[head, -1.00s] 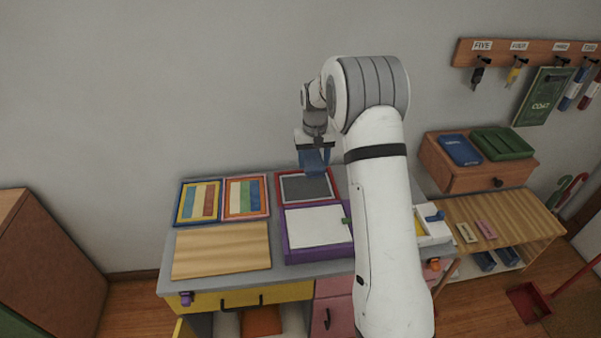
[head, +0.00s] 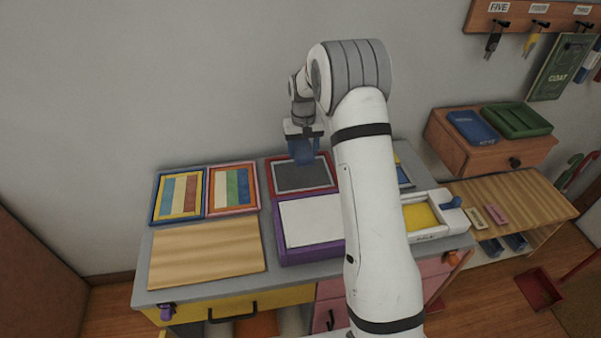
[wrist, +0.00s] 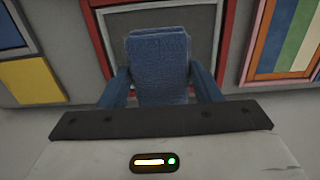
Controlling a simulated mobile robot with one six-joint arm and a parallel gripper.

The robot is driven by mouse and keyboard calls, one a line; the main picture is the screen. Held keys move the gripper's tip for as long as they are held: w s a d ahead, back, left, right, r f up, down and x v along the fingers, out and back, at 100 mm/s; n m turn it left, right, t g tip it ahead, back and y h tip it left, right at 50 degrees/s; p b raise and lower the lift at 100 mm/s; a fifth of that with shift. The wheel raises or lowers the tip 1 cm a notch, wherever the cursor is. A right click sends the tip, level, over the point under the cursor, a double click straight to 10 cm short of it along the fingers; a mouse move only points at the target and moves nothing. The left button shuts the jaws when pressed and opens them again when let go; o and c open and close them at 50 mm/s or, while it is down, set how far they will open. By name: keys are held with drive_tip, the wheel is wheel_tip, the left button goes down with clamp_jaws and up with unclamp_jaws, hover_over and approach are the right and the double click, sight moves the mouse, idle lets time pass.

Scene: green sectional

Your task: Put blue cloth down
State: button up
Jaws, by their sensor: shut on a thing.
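The blue cloth (wrist: 158,65) is a folded bundle between the two fingers of my gripper (wrist: 160,85) in the wrist view. My gripper is shut on it. In the head view the cloth (head: 302,152) hangs below my gripper (head: 302,140), over the dark grey panel of a red-framed tray (head: 270,178). The red frame also shows behind the cloth in the wrist view (wrist: 98,40). I cannot tell whether the cloth's lower end touches the panel.
The grey counter (head: 200,282) also holds two frames with coloured stripes (head: 180,194) (head: 233,188), a wooden board (head: 207,255), a purple-framed white tray (head: 310,222) and a white tray with a yellow inside (head: 445,230). A wooden box (head: 470,150) with blue and green trays stands at right.

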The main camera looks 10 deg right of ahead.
sight(303, 151)
drive_tip(key=shift+f+p, duration=0.3)
drive_tip(key=shift+f, duration=3.8)
drive_tip(key=o, duration=1)
drive_tip(key=shift+o, duration=0.2)
drive_tip(key=shift+r, duration=0.1)
wheel_tip(303, 151, up, 12)
drive_tip(key=shift+f+b, duration=0.1)
drive_tip(key=shift+b, duration=0.25)
drive_tip(key=s+r+t, duration=0.1)
drive_tip(key=s+r, duration=1.2)
drive_tip(key=s, duration=0.4)
drive_tip(key=s+t, duration=0.1)
drive_tip(key=s, duration=1.9)
drive_tip(key=shift+a+t, duration=0.15)
drive_tip(key=shift+t, duration=0.25)
